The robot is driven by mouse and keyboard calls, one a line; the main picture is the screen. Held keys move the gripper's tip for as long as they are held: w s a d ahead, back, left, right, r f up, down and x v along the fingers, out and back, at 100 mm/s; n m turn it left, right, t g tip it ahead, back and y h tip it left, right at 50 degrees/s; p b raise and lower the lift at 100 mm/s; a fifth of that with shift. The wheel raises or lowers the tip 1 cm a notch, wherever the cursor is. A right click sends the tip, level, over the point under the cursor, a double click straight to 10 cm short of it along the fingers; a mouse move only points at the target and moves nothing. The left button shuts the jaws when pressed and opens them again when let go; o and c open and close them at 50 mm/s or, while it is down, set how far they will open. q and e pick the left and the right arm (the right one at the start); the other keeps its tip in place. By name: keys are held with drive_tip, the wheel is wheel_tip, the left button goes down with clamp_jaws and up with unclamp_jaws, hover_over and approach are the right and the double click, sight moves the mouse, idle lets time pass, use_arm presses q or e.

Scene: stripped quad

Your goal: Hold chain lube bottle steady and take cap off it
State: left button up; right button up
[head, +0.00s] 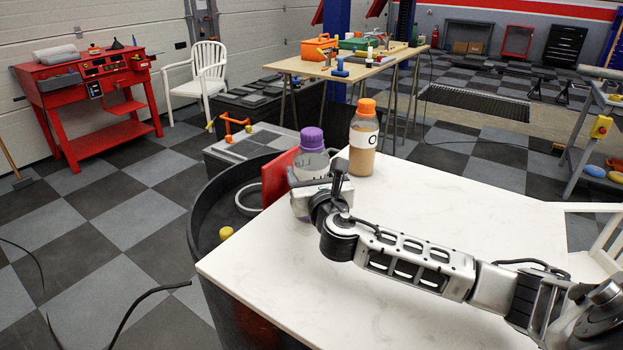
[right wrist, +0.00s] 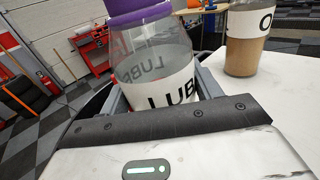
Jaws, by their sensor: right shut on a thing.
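The chain lube bottle (head: 312,163) is clear with a white label, and its purple cap (head: 311,138) is on top. It stands upright near the left corner of the white table (head: 450,220). In the right wrist view the bottle (right wrist: 150,68) shows "LUBE" lettering and clear liquid, with the purple cap (right wrist: 138,12) cut off at the top edge. My right gripper (head: 312,183) is shut on the bottle's body, a finger on each side; it also fills the lower right wrist view (right wrist: 162,92). My left gripper is not in view.
A second bottle (head: 362,150) with an orange cap (head: 367,107) and brown contents stands just right of the lube bottle. A dark round bin (head: 203,215) with a red panel (head: 279,178) is beside the table's left edge. The table's front and right are mostly clear.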

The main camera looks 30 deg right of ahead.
sight(319, 141)
drive_tip(key=shift+r, duration=0.15)
